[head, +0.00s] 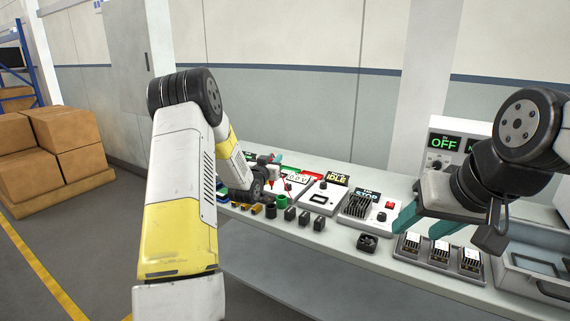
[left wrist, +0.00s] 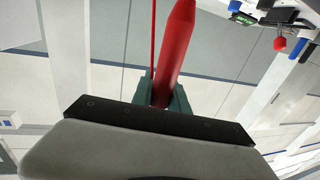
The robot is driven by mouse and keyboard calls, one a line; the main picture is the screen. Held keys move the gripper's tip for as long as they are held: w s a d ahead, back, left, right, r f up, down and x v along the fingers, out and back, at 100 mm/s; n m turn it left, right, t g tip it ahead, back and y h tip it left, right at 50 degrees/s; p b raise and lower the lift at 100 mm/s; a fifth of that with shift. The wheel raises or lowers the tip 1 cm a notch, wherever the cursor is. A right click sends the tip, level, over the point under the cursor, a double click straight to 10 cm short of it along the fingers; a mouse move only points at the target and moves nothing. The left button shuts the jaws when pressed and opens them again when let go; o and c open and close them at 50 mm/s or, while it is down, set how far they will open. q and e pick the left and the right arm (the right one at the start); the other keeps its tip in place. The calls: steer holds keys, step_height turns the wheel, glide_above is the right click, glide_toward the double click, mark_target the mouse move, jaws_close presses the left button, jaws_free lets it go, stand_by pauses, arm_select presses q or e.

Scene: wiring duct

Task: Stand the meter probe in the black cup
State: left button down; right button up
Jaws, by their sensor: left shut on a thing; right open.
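My left gripper (left wrist: 163,95) is shut on the red meter probe (left wrist: 178,45). The probe sticks out beyond the fingers in the left wrist view, with a thin red lead (left wrist: 153,35) beside it. In the head view my left gripper (head: 274,160) is above the far left part of the bench, partly hidden by my own arm. A small black cylinder (head: 270,211), which looks like the black cup, stands near the bench's front edge, below and apart from the left gripper. My right gripper (head: 422,221) is open and empty, with its teal fingers apart above the bench.
Several small dark blocks (head: 304,218) line the front edge. Meter panels (head: 368,206) stand behind. A rack of modules (head: 438,254) and a grey tray (head: 540,268) are at the right.

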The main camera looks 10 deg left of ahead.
arm_select(q)
step_height(320, 180, down, 8)
steer(key=shift+s+a+f, duration=0.15)
steer(key=shift+s+f, duration=0.1)
steer(key=shift+s, duration=0.1)
stand_by(0.8)
steer(key=c, duration=1.2)
jaws_free()
steer(key=s, duration=0.7)
steer(key=shift+s+a, duration=0.4)
steer(key=shift+a, duration=0.05)
